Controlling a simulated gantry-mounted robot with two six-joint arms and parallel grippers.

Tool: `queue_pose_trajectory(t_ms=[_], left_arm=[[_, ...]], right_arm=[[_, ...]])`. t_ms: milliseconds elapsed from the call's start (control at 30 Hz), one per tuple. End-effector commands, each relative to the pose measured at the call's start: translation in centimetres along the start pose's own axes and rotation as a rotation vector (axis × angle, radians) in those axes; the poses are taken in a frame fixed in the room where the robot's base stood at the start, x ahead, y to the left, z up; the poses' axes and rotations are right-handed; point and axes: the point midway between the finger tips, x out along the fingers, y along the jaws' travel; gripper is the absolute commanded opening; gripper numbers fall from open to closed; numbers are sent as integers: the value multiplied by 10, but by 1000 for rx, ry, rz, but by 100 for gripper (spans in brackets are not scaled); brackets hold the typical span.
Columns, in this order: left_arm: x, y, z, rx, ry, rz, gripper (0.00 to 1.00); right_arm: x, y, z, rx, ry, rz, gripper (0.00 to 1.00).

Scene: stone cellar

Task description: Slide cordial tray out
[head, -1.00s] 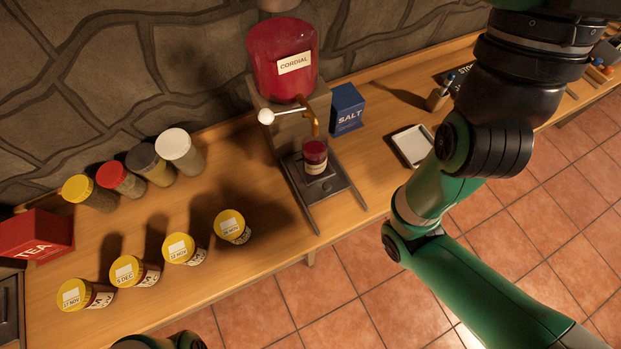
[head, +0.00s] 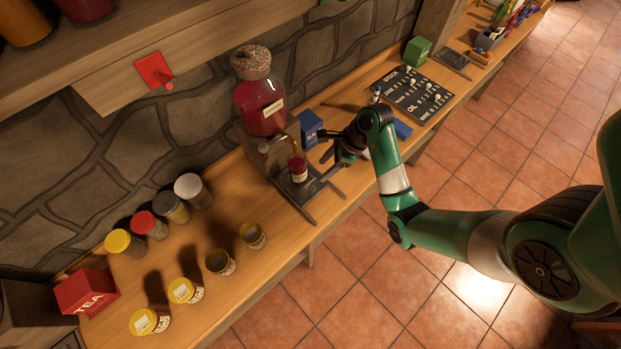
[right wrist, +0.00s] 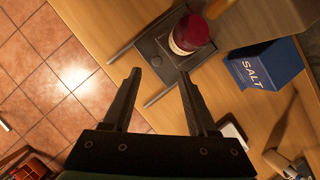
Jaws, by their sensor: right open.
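The cordial dispenser's red vessel (head: 262,108) stands against the stone wall. Below its tap, a dark tray (head: 300,190) lies between two rails, with a small red jar (head: 298,170) on it. My right gripper (head: 333,156) is just right of the tray, open and empty. In the right wrist view, the gripper (right wrist: 160,77) has its fingers apart, pointing at the tray's near end (right wrist: 156,62) without visibly touching it. The red jar (right wrist: 189,33) stands on the tray beyond the fingers. My left gripper is out of view.
A blue salt box (head: 309,129) stands close right of the dispenser; its label shows in the right wrist view (right wrist: 262,72). A stock board (head: 412,94) lies farther right. Several lidded jars and a red tea box (head: 87,291) are left. The tiled floor in front is clear.

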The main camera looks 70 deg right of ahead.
Motion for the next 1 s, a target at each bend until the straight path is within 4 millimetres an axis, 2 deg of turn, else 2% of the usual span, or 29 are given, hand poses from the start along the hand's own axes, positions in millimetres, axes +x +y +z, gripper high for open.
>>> queue_pose_trajectory(t_ms=[33, 100, 267, 367, 700, 833, 1000], left_arm=[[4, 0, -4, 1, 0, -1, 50], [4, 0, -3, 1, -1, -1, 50], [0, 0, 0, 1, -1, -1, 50], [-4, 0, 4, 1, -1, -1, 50], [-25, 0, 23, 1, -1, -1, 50], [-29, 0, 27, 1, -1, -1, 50], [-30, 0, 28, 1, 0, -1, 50]], right_arm=[[-4, 0, -12, 33, 27, 6, 58], [-3, 0, -20, 49, 42, 9, 58], [5, 0, -21, 47, 42, 9, 58], [19, 1, -22, 47, 42, 10, 58], [94, 2, -25, 45, 41, 10, 58], [110, 2, -24, 45, 40, 8, 58], [115, 1, -24, 45, 39, 7, 58]])
